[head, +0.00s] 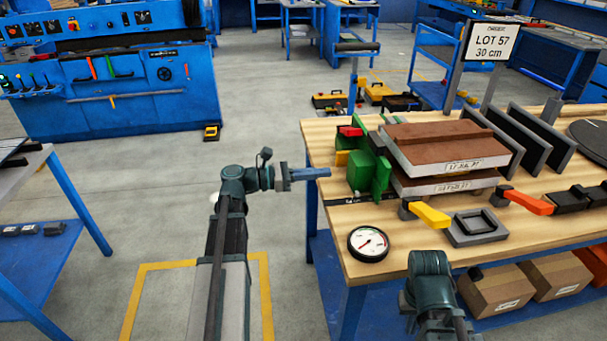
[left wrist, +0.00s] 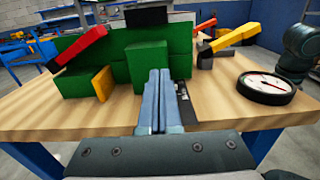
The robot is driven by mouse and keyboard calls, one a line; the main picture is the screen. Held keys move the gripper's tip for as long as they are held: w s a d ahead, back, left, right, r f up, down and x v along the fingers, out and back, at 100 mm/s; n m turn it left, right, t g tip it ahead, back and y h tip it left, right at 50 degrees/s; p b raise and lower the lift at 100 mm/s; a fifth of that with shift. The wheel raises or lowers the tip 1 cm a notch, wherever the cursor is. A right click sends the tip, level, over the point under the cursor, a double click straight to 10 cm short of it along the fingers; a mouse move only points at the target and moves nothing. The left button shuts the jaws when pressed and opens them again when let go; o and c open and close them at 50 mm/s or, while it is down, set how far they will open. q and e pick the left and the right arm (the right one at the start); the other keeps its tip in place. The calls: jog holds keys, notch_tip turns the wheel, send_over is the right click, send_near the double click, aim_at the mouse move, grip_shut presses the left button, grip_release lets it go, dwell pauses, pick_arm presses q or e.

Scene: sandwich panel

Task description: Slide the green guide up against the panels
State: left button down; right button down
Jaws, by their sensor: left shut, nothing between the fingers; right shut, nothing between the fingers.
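The green guide (head: 381,176) stands on the wooden table at the left end of the panels. Two brown-topped panels, an upper one (head: 440,142) and a lower one (head: 450,187), lie stacked to its right. The guide looks very close to them; I cannot tell if it touches. My left gripper (head: 326,173) is shut and empty, pointing right at the guide from the table's left edge. In the left wrist view its fingers (left wrist: 158,72) end in front of the green guide (left wrist: 145,64); contact is unclear. My right arm is low at the front; its gripper is not visible.
A round gauge (head: 368,243) lies near the front left corner. Yellow-handled (head: 429,215) and orange-handled (head: 528,201) clamps and a grey block (head: 477,227) sit before the panels. A red handle (left wrist: 83,45) and yellow block (left wrist: 103,83) stand beside the guide. Black plates (head: 515,139) stand right.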

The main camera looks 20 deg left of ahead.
aim_at(354, 170)
pick_arm(q)
jog(key=shift+x, duration=3.15)
jog(key=x, duration=0.4)
jog(key=shift+w, duration=0.1)
jog(key=v, duration=1.3)
jog(key=shift+s+a, duration=0.3)
jog(key=shift+s, duration=0.1)
